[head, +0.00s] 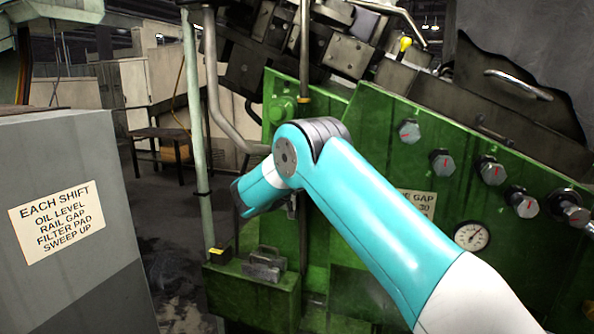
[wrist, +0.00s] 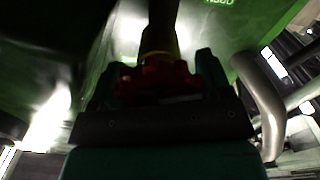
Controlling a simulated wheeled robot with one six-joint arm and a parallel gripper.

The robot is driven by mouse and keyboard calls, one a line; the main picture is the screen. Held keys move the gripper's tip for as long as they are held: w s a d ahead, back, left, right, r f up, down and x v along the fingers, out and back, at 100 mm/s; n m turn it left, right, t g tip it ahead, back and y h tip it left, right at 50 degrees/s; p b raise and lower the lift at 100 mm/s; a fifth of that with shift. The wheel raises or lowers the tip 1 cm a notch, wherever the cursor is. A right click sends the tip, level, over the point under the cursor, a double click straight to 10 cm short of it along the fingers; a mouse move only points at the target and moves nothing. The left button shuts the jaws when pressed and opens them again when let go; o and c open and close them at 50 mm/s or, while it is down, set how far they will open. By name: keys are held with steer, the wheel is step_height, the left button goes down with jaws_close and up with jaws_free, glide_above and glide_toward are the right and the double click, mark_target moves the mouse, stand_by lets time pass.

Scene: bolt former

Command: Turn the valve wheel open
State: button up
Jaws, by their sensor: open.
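The valve wheel (wrist: 155,84) shows in the wrist view as a dark red, lobed shape on a dark vertical pipe (wrist: 160,25) with a yellow band. My gripper (wrist: 162,76) is open, with one teal finger on each side of the wheel. The wheel lies between the fingers, close to the palm. I cannot tell whether either finger touches it. In the head view my teal arm hides the wheel, and the gripper's fingers cannot be made out there.
The green machine (head: 375,145) stands behind and right of my arm, with several knobs and a pressure gauge (head: 471,236). A pale vertical pipe (head: 194,130) stands to the left. A grey cabinet (head: 75,280) with a sign is at the front left. A curved pipe (wrist: 262,105) runs right of my gripper.

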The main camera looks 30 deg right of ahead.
steer(key=c, duration=0.6)
steer(key=shift+n, duration=0.8)
steer(key=shift+c, duration=0.2)
steer(key=o, duration=0.6)
steer(key=shift+o, duration=0.2)
steer(key=b+v, duration=0.6)
steer(key=v, duration=1.1)
steer(key=shift+a, duration=0.2)
steer(key=shift+s+f, duration=0.1)
